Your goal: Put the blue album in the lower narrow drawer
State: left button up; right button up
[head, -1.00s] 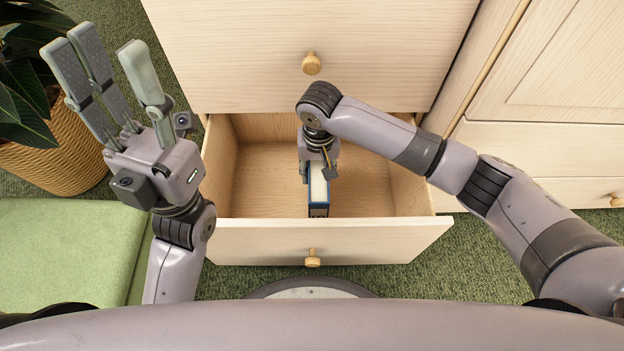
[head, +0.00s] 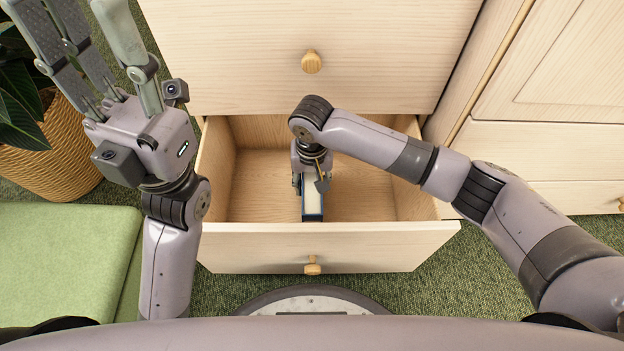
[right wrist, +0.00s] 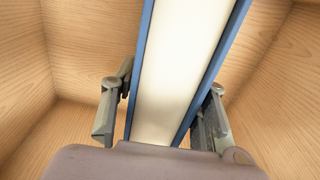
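The lower drawer (head: 330,240) is pulled open, with its pale wood front toward me. The blue album (head: 313,200) stands on edge inside it, blue covers with pale page edges upward. My right gripper (head: 312,182) is down in the drawer, straddling the album. In the right wrist view the album (right wrist: 178,70) runs between the two fingers. The left finger appears slightly apart from its cover and the right finger lies close to it, so I cannot tell whether they grip. My left gripper (head: 100,50) is raised at the left, open and empty, fingers spread.
A closed drawer (head: 400,50) with a round knob is above the open one. Cabinet doors and drawers (head: 550,150) stand at the right. A woven plant basket (head: 55,150) and a green cushion (head: 65,260) are at the left. The drawer has bare floor beside the album.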

jog(key=shift+o, duration=1.4)
